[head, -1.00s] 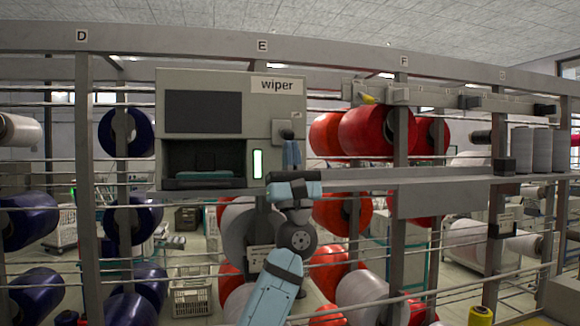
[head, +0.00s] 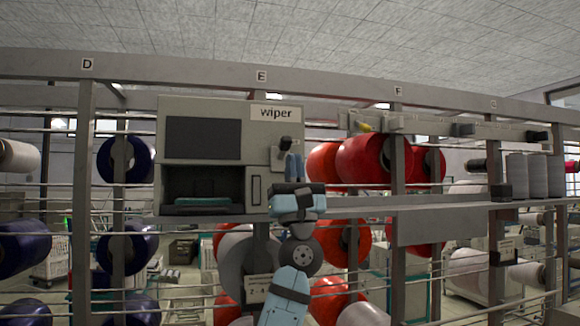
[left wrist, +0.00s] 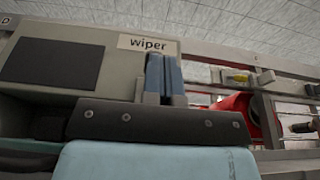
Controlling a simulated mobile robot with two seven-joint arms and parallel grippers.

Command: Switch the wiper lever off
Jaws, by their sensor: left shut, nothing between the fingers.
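The grey wiper box (head: 200,103) hangs on the frame, with its "wiper" label at the top right. Its dark lever knob (head: 286,143) points up on a small plate at the box's right side. The narrow indicator strip (head: 256,190) left of the lever is dark. My left gripper (head: 294,166) is shut and empty, its blue fingers pointing up just below and right of the knob. I cannot tell whether they touch. In the left wrist view the fingers (left wrist: 163,76) stand in front of the box's right edge and the lever is hidden. My right gripper is not in view.
A grey rail (head: 430,205) runs right from beside the box. Red bobbins (head: 361,158) sit close behind on the right, blue bobbins (head: 126,158) on the left. Thin horizontal bars cross the frame below the box.

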